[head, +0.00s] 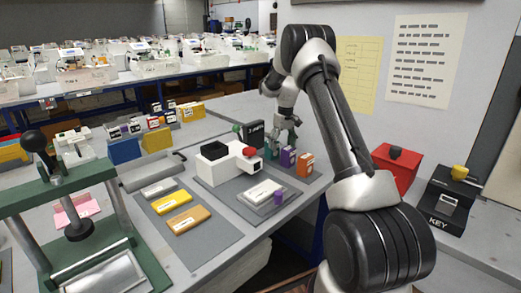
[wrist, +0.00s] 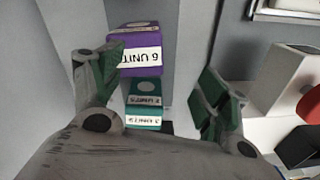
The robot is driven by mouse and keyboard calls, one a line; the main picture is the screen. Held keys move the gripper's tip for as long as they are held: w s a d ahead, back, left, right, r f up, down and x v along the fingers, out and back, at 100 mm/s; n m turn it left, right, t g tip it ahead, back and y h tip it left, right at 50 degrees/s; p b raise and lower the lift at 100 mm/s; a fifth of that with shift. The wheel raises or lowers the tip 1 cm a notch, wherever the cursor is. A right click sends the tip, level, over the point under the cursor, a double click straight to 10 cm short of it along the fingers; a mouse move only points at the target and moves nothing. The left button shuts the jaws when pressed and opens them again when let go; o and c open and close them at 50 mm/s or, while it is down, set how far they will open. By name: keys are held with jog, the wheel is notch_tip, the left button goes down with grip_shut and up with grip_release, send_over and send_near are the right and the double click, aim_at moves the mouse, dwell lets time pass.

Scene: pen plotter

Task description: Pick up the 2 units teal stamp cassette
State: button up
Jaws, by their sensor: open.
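The teal stamp cassette (wrist: 145,90) stands upright in the wrist view, with a white label reading upside down as units. Its number is hard to read. It lies between the two fingers of my gripper (wrist: 158,84), which are spread open with gaps on both sides. In the head view my gripper (head: 284,136) points down above the cassette row, and the teal cassette (head: 270,150) is partly hidden by it. I cannot tell whether the fingers reach down beside the cassette.
A purple cassette (wrist: 140,48) marked 6 units stands right behind the teal one in the wrist view. An orange cassette (head: 305,165) ends the row in the head view. A white machine with a red knob (head: 249,152) stands to the left, a black box (head: 253,133) behind it.

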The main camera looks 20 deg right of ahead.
jog(key=shift+n+t, duration=0.8)
jog(key=w+r, duration=0.1)
jog(key=w, duration=0.1)
jog(key=w+r, duration=0.3)
jog(key=w, duration=0.1)
jog(key=shift+w+a+r, duration=0.2)
jog(key=shift+w+a, duration=0.05)
jog(key=shift+w, duration=0.05)
jog(key=shift+s+f+n, duration=0.1)
jog(key=shift+f+n, duration=0.2)
jog(key=shift+w+a+f, duration=0.1)
jog(key=shift+w+f, duration=0.05)
jog(key=shift+f, duration=0.5)
jog(key=shift+w+a+f, duration=0.1)
jog(key=shift+w+f, duration=0.05)
jog(key=shift+f, duration=0.45)
jog(key=f, duration=0.2)
jog(key=w+f, duration=0.1)
jog(key=f, duration=0.1)
jog(key=shift+w+d+f, duration=0.15)
jog(key=shift+f, duration=0.2)
jog(key=c, duration=1.1)
